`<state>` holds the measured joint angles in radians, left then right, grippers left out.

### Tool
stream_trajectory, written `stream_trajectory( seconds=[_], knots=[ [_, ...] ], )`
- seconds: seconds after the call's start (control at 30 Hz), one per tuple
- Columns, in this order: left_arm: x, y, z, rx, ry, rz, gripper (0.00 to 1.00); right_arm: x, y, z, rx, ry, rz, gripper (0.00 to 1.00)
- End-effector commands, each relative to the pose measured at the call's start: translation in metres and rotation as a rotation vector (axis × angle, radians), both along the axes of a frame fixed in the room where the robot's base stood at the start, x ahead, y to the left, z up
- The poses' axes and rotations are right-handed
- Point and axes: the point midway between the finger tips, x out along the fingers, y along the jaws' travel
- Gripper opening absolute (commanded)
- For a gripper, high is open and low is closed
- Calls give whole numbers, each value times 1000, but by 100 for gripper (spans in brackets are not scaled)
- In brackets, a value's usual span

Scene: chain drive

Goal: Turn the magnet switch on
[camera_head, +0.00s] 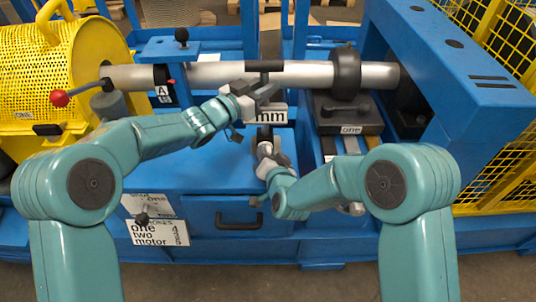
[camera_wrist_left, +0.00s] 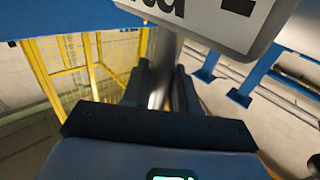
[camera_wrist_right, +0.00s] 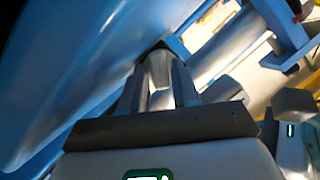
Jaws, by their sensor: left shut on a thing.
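A white gauge display marked "mm" (camera_head: 271,115) is in front of the long shaft. In the left wrist view its white casing (camera_wrist_left: 225,22) fills the top, above a grey metal post (camera_wrist_left: 163,65). My left gripper (camera_head: 268,92) is shut on that post, just above the display in the head view. My right gripper (camera_head: 266,152) is below the display. In the right wrist view its fingers (camera_wrist_right: 160,85) stand apart, with a silver rounded piece (camera_wrist_right: 160,68) between or just beyond them; contact cannot be told. I cannot make out the magnet switch; the grippers hide that area.
A silver shaft (camera_head: 222,74) with a black collar (camera_head: 346,72) runs across the blue frame. A yellow guard (camera_head: 60,88) with a red-knobbed lever (camera_head: 60,98) stands left. A drawer handle (camera_head: 240,224) lies below.

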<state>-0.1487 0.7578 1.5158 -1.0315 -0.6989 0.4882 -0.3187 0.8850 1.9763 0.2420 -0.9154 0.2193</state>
Motion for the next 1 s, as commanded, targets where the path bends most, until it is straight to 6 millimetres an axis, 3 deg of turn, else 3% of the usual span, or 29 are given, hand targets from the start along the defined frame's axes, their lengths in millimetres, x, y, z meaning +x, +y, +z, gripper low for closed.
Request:
stream_trajectory(
  seconds=[0.17, 0.63, 0.8, 1.0],
  knots=[
    [0, 0, 1, -1, -2, 0, 0, -8, -2, 4, 0, -1, 1, 30],
    [0, 0, 1, -1, -1, 0, 0, -97, -23, 34, 0, 0, 2, 30],
    [0, 0, 1, -1, -1, 0, 0, -110, -27, 38, 0, 0, 0, 30],
    [0, 0, 1, -1, -1, 0, 0, -111, -27, 38, 0, 1, -1, 30]
  ],
)
